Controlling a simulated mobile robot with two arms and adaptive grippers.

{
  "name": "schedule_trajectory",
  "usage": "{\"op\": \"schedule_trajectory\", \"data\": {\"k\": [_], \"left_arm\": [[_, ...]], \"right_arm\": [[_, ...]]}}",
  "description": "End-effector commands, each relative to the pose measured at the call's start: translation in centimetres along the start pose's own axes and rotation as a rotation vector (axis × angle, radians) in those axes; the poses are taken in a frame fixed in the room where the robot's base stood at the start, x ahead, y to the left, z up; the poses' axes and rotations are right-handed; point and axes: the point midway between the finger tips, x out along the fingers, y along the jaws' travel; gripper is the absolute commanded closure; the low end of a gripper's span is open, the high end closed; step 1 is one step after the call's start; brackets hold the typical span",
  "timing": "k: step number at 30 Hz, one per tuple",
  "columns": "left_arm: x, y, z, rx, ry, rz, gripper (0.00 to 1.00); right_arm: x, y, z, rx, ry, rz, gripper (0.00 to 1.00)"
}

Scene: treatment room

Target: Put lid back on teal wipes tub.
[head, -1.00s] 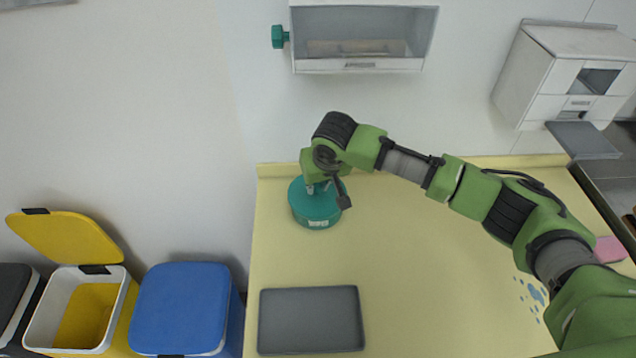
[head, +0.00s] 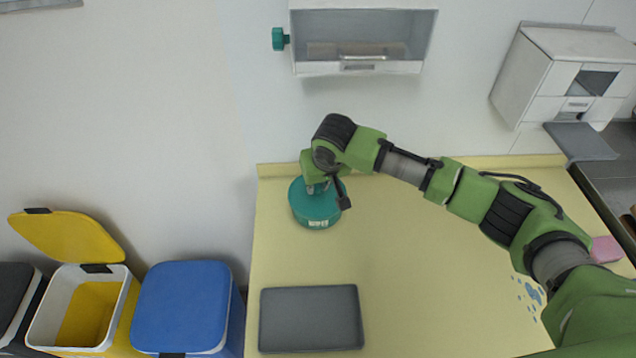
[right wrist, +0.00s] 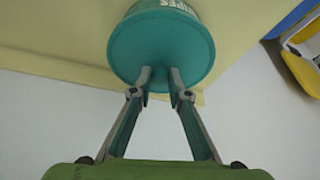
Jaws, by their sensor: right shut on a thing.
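The teal wipes tub (head: 316,219) stands upright on the yellow counter near its back left corner, with a pale label on its front. The teal lid (head: 299,194) covers the tub's top; in the right wrist view the lid (right wrist: 160,50) is a round disc against the tub wall (right wrist: 190,12) with its lettering. I see no clear gap between lid and tub. My right gripper (head: 322,187) is over the tub from above, its fingers (right wrist: 160,80) shut on the lid's middle; the part they grip is mostly hidden. My left gripper is not in view.
A grey tray (head: 311,318) lies on the counter in front of the tub. Blue (head: 182,305) and open yellow (head: 85,310) bins stand left of the counter. A white wall cabinet (head: 358,40) hangs above. The counter's middle (head: 430,270) is clear.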

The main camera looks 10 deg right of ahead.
Motion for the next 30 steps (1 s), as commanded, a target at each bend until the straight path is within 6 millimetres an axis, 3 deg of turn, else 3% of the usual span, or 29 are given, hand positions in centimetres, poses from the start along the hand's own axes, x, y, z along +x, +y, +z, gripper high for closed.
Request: {"op": "schedule_trajectory", "data": {"k": [30], "left_arm": [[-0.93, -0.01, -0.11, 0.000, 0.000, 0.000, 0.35]], "right_arm": [[-0.03, -0.02, -0.03, 0.000, 0.001, 0.000, 1.00]]}}
